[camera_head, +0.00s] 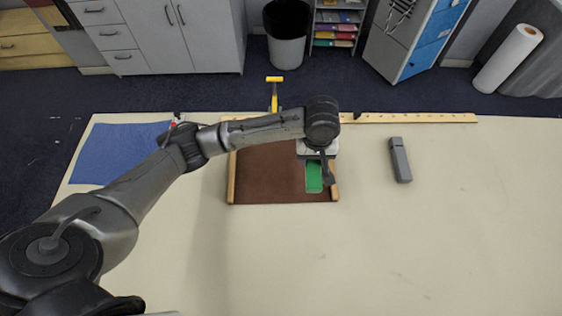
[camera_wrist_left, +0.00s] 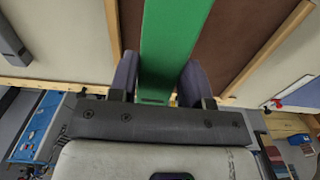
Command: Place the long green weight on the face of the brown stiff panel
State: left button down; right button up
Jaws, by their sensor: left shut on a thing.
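The long green weight (camera_head: 314,177) is over the right part of the brown stiff panel (camera_head: 265,172), near its right wooden edge strip. My left gripper (camera_head: 318,166) points down there, its fingers mostly hidden by the wrist in the head view. In the left wrist view the gripper (camera_wrist_left: 160,85) is shut on the green weight (camera_wrist_left: 172,38), one dark finger on each side. The brown panel (camera_wrist_left: 245,35) lies behind the weight. I cannot tell whether the weight touches the panel. My right gripper is not in view.
A grey block (camera_head: 400,160) lies right of the panel. A blue cloth (camera_head: 115,153) lies at the left. A wooden ruler (camera_head: 410,118) runs along the back edge, with a yellow-handled tool (camera_head: 274,92) nearby. The front and right of the table (camera_head: 430,250) are clear.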

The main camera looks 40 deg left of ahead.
pick_arm(q)
send_over(281, 160)
jog(key=shift+n, duration=0.3)
notch_tip(281, 160, down, 8)
jog(key=shift+d+r, duration=0.1)
jog(key=shift+d, duration=0.05)
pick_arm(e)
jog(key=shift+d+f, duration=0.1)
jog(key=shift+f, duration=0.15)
pick_arm(q)
jog(key=shift+f, duration=2.05)
jog(key=c, duration=0.6)
grip_release()
jog(key=shift+f, duration=0.2)
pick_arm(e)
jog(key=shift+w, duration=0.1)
pick_arm(q)
jog(key=shift+o, duration=0.2)
jog(key=shift+r, duration=0.1)
